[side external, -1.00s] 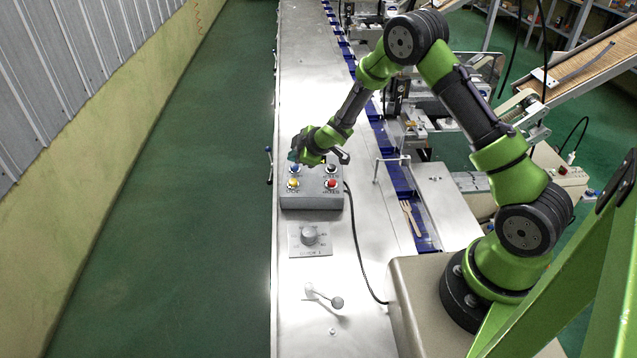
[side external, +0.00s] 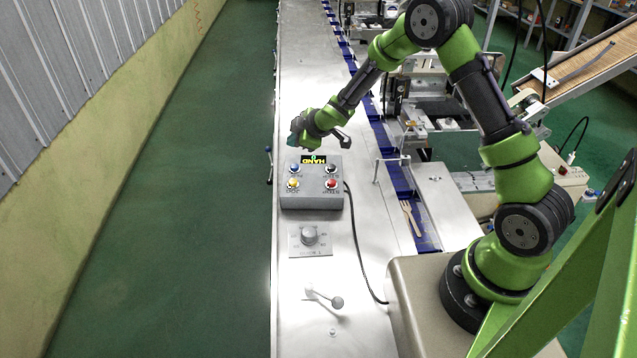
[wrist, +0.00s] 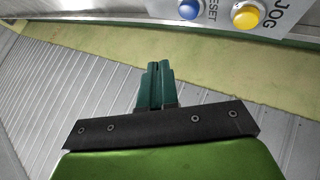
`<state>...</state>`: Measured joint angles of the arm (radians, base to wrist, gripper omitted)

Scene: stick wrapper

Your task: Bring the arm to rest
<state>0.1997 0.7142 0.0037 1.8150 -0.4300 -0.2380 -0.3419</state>
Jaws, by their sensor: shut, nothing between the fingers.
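My gripper (wrist: 154,68) shows in the wrist view with its two dark green fingers pressed together and nothing between them. In the side external view my gripper (side external: 295,135) is above the far left part of the grey control box (side external: 312,201), clear of its buttons. The arm is bent, with its elbow high at the upper right. The box has a blue button (side external: 294,168), a yellow button (side external: 293,183), a red button (side external: 331,184) and a black button (side external: 331,169). A lit display (side external: 314,160) reading HAND is on its far side.
A knob (side external: 309,235) and a lever (side external: 325,298) are on the steel table (side external: 300,335) nearer the camera. A wooden fork (side external: 410,217) lies in the blue conveyor channel (side external: 425,241). A black cable runs from the box. Open green floor (side external: 180,230) lies to the left.

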